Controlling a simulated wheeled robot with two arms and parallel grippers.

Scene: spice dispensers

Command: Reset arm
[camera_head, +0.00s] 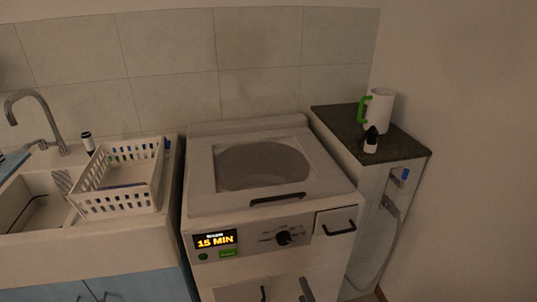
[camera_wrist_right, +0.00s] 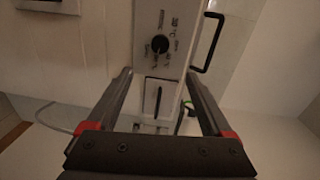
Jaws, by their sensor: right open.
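My right gripper (camera_wrist_right: 160,76) is open, with its two dark fingers spread apart and nothing between them. In the right wrist view it faces the front of the white appliance (camera_wrist_right: 148,20), whose black knob (camera_wrist_right: 160,44) shows beyond the fingertips. In the head view, a grey slanted piece at the bottom edge may be part of this gripper. The appliance stands in the middle there (camera_head: 200,205), with a lit display (camera_head: 215,241) reading "15 MIN". My left gripper is not in view.
A white dish basket (camera_head: 118,201) stands beside the sink (camera_head: 35,215) at left. On the dark counter (camera_head: 340,124) at right are a white mug (camera_head: 381,108) with a green handle and a small black-and-white item (camera_head: 370,142). Black handles stick out from the appliance's front.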

